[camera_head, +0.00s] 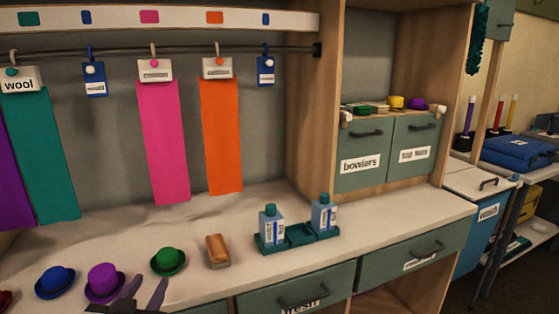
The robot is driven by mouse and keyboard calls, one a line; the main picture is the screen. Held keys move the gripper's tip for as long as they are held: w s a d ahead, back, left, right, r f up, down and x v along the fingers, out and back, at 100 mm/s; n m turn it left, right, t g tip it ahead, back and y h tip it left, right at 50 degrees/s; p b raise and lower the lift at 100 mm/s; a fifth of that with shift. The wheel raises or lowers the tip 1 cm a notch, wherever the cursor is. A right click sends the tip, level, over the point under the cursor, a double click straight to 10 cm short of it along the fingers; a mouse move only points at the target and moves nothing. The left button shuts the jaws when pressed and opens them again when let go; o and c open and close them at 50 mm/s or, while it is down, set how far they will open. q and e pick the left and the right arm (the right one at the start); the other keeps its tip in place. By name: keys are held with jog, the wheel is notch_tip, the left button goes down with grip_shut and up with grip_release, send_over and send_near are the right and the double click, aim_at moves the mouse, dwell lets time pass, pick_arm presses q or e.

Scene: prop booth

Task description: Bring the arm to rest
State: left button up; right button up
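My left gripper (146,296) shows at the bottom of the head view, low and at the counter's front. Its two dark fingers stand apart with nothing between them. A purple bowler hat (103,281) sits on the counter just left of and behind the fingers. A green hat (168,261) sits behind the gripper, and a blue hat (55,281) is further left. The rest of my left arm is out of frame. My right gripper is not in view.
A brown brush (217,250) and a green tray (295,241) with two bottles stand on the counter (390,217). Coloured cloths hang from a rail behind. Drawers (300,290) are below the counter edge. The counter's right part is clear.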

pick_arm(q)
jog(key=s+d+f+g+h, duration=0.2)
jog(key=s+d+f, duration=0.3)
jog(key=s+f, duration=0.8)
jog(key=s+d+f+m+g+h, duration=0.1)
jog(key=s+d+f+g, duration=0.3)
jog(key=s+f, duration=0.9)
notch_tip(320, 180, down, 2)
jog(key=shift+d+f+m+g+h, duration=0.1)
jog(key=shift+d+m+g+h, duration=0.25)
jog(key=shift+d+h, duration=0.4)
